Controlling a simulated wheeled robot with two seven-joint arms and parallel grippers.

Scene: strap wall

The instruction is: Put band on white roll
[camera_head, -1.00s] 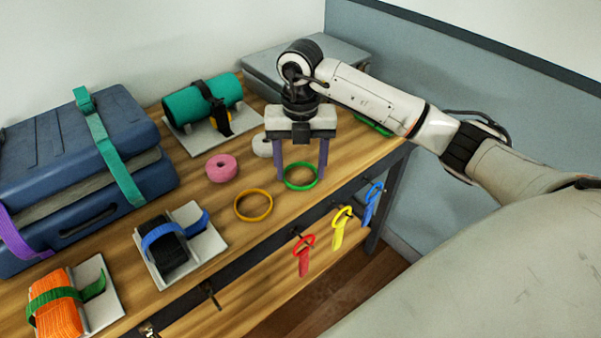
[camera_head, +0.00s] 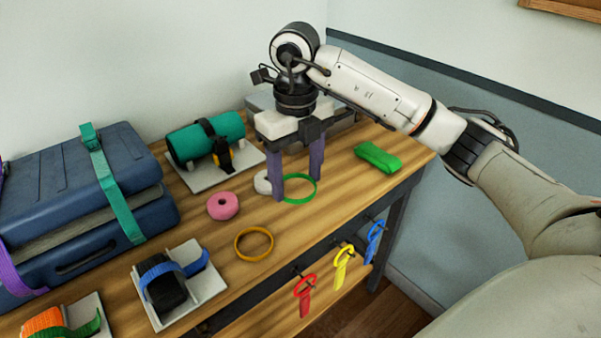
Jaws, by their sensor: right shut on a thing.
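My right gripper (camera_head: 297,187) points down over the bench, its two purple fingers shut across the green band (camera_head: 301,202). The band is a thin ring, roughly level, between the fingertips. I cannot tell how far above the wood it is. The white roll (camera_head: 262,183) stands on the bench just left of the band, partly hidden behind the left finger. The band appears beside the roll, not around it. My left gripper is not in view.
A pink roll (camera_head: 222,206) and an orange band (camera_head: 254,244) lie to the left on the bench (camera_head: 320,225). Straps hang at the front edge.

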